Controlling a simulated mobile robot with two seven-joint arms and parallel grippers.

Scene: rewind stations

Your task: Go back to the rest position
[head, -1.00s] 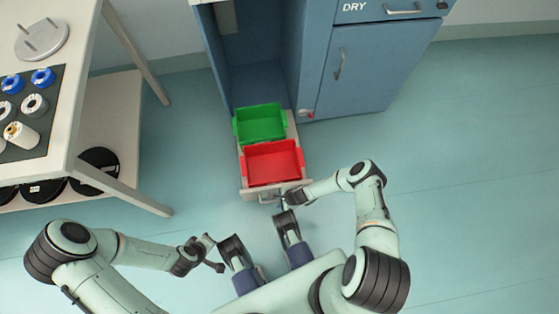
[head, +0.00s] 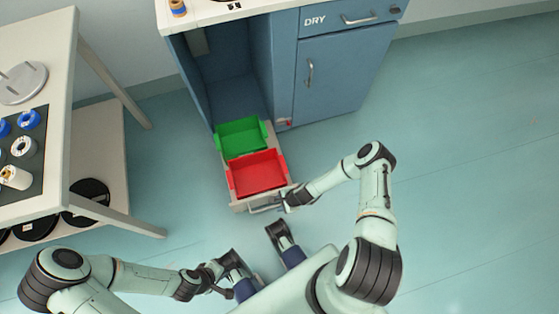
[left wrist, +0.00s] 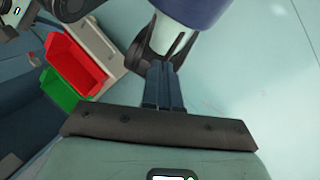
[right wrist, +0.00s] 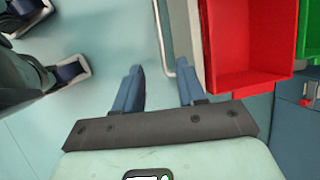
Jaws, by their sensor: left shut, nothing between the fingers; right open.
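My left gripper (head: 226,290) is low in the head view, beside my own body, away from the drawer. In the left wrist view its blue fingers (left wrist: 163,68) are together with nothing between them. My right gripper (head: 284,202) is at the front of the pulled-out drawer (head: 238,206), close to its handle (head: 265,208). In the right wrist view its fingers (right wrist: 158,67) are apart, and the handle (right wrist: 160,35) shows in line with the gap between them. I cannot tell whether they touch it.
The floor at right is clear.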

